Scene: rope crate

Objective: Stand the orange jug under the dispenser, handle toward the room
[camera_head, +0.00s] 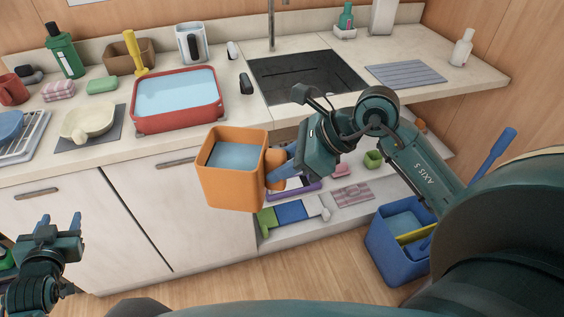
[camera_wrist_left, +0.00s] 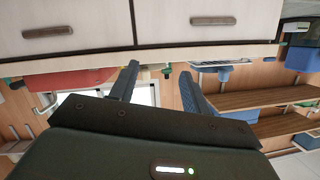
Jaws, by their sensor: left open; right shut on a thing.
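The orange jug (camera_head: 231,184) is in the air in front of the counter, upright or nearly so, with blue liquid inside. Its handle side faces right, and my right gripper (camera_head: 281,170) is shut on the handle, partly hiding it. My left gripper (camera_head: 60,222) is open and empty at the lower left, in front of the cabinet doors and well apart from the jug. Its two blue fingers (camera_wrist_left: 158,88) show spread in the left wrist view. A pale upright object (camera_head: 383,17) behind the sink is cut off by the frame; I cannot tell whether it is the dispenser.
A red basin of water (camera_head: 178,127) stands on the counter left of the sink (camera_head: 306,76). A grey ribbed mat (camera_head: 408,74) lies right of the sink. Below the counter is an open shelf (camera_head: 338,222) with small items. A blue bucket (camera_head: 392,250) stands at the lower right.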

